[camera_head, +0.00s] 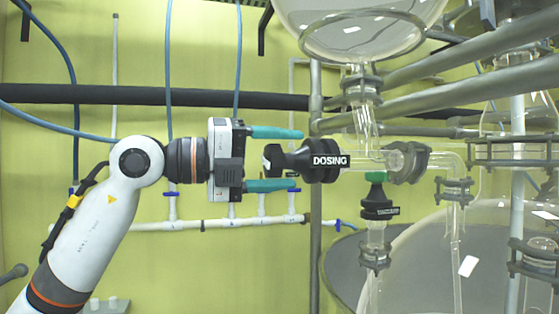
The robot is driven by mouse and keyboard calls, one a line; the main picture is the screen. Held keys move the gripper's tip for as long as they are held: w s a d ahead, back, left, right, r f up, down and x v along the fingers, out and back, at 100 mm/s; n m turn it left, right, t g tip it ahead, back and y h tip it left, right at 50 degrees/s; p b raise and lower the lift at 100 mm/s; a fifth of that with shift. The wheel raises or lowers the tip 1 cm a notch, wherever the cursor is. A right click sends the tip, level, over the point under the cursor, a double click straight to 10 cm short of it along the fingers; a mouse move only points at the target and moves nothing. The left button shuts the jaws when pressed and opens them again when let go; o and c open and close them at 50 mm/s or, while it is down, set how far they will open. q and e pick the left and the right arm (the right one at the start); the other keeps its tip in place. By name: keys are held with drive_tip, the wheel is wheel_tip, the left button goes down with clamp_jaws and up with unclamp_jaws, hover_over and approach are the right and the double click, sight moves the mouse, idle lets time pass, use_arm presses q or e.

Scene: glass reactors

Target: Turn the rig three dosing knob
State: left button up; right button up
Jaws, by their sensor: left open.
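The black dosing knob (305,161) carries a white "DOSING" label and sits at the left end of a horizontal glass valve, right of the picture's middle. My left gripper (273,159) comes in from the left with its two teal fingers level, one above and one below the knob's left end. The fingers are open and spread around the knob end, with gaps visible above and below it, so it does not look gripped. Whether the fingers line up with the knob in depth I cannot tell. My right gripper is not in view.
A second black knob (377,203) with a small label sits below the glass valve. A large glass vessel (360,28) hangs above, and grey metal pipes (450,65) cross at the right. White piping with blue taps (232,223) runs along the yellow wall behind.

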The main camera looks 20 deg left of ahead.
use_arm(q)
drive_tip(key=b+v, duration=0.4)
drive_tip(key=v, duration=0.8)
drive_tip(key=shift+b, duration=0.3)
